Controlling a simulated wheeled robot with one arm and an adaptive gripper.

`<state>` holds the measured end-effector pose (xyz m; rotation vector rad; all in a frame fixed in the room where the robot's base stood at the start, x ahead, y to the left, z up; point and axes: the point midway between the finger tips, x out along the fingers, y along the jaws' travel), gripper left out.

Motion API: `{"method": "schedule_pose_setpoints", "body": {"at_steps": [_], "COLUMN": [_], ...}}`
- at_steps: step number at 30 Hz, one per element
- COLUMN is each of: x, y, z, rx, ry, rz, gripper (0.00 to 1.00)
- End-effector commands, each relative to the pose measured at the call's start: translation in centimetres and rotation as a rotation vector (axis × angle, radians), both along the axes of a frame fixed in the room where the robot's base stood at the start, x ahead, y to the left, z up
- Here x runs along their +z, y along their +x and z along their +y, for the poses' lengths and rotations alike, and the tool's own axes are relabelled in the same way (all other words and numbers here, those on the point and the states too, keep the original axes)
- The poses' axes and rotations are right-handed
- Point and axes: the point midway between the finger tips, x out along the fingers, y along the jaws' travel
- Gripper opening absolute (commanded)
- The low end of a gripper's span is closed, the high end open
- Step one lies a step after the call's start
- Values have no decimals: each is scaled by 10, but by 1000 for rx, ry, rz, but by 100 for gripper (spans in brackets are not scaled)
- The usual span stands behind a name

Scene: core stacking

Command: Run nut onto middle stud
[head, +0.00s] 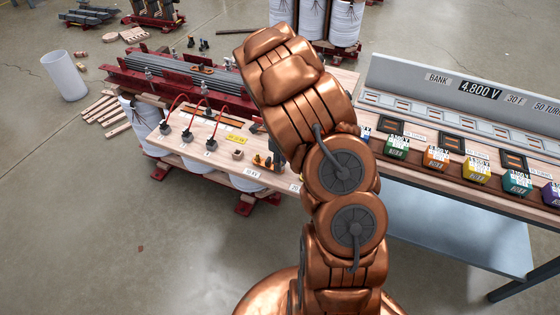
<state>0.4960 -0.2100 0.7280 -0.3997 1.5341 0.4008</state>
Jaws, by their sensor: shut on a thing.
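A wooden board (222,165) at the left centre bears a row of three dark posts with red leads, the left one (165,129), the middle one (187,137) and the right one (210,145). Small dark and orange parts (262,160) stand near its right end, against the edge of my arm. I cannot tell which of these is the middle stud, and I cannot make out the nut. My copper arm covers the centre, and my gripper is hidden behind it.
A small wooden block (238,155) sits on the board. Dark red clamped beams (130,82) lie behind. A bench at right carries coloured blocks, including a green one (397,147), before a grey panel (470,85). A white bin (64,76) stands on the floor at left.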

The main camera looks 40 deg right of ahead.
Motion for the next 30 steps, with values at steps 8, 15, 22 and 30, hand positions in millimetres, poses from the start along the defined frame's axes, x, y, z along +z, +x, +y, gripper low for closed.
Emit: {"method": "schedule_pose_setpoints", "body": {"at_steps": [8, 15, 22, 30], "x": [3, 3, 3, 1], "y": [0, 0, 0, 0], "z": [0, -1, -1, -1], "rx": [-55, -178, -296, -397], "ry": [0, -1, -1, -1], "rz": [0, -1, -1, 0], "gripper": [0, 0, 0, 0]}}
